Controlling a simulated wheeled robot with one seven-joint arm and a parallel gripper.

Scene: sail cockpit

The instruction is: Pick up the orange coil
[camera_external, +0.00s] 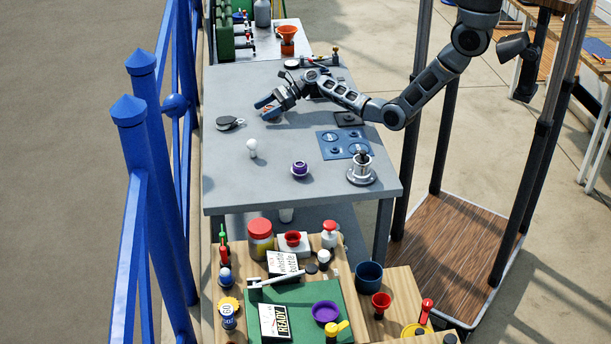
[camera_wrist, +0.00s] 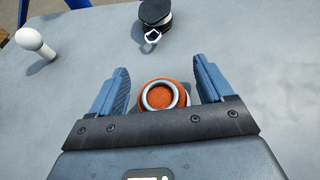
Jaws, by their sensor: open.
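In the wrist view the orange coil (camera_wrist: 160,96) is a round orange thing with a pale ring on top, lying on the grey table. My gripper (camera_wrist: 160,86) is open, with one blue finger on each side of the coil and a gap to each. The gripper's dark front edge hides the coil's near side. In the external view my gripper (camera_external: 268,106) is low over the table's far left part, and only a small bit of orange shows beneath it.
A black pulley block (camera_wrist: 154,14) lies ahead of the coil, also in the external view (camera_external: 230,123). A white knobbed piece (camera_external: 252,148), a purple piece (camera_external: 300,169), a blue plate (camera_external: 345,145) and a metal winch (camera_external: 361,170) stand nearer. The table (camera_external: 235,190) is clear at its front left.

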